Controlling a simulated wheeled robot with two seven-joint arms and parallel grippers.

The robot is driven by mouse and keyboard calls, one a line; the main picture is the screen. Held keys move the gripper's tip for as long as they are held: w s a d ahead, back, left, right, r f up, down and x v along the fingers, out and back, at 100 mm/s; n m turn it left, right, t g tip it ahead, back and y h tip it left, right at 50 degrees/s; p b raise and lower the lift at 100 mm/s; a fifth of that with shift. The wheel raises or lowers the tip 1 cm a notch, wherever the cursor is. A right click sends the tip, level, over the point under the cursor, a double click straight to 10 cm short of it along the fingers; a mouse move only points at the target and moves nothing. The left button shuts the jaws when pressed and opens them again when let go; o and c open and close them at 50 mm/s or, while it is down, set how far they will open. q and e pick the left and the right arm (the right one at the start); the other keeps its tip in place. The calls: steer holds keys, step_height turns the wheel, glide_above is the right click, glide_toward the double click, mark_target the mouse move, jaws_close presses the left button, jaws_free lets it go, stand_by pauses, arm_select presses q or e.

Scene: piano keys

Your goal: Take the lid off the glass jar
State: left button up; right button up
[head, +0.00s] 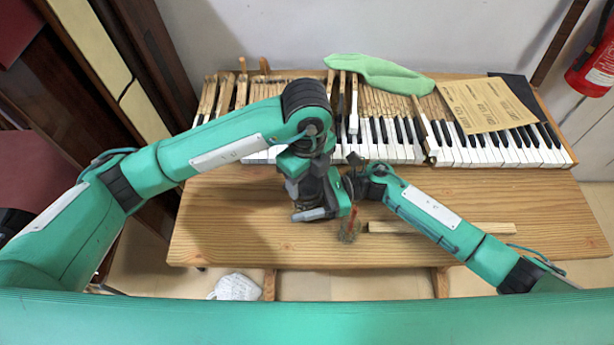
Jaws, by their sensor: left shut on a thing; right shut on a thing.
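The glass jar and its lid are mostly hidden behind my two hands near the middle of the wooden table. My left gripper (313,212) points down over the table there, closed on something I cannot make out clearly. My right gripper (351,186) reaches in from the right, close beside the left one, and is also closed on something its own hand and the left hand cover. A small, clear, round item (349,233) with a red stick-like part shows just in front of the hands. I cannot tell whether it belongs to the jar.
A piano keyboard (460,150) with loose keys lies along the back of the table (220,225). A green cloth (380,74) and a tan sheet (486,104) lie on it. A wooden strip (485,228) lies to the right. The table's left part is clear.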

mark_target(307, 182)
arm_select(q)
steer(key=shift+r, duration=0.1)
steer(key=shift+r, duration=1.9)
arm_select(e)
steer(key=o, duration=2)
steer(key=shift+c, duration=0.2)
arm_select(q)
step_height(307, 182, down, 3)
steer(key=b, duration=0.3)
steer(key=shift+f, duration=0.2)
arm_select(e)
steer(key=v, duration=1)
steer(key=shift+w+d+f, duration=0.15)
steer(key=shift+d, duration=0.2)
steer(key=shift+w+d, duration=0.15)
steer(key=shift+d, duration=0.45)
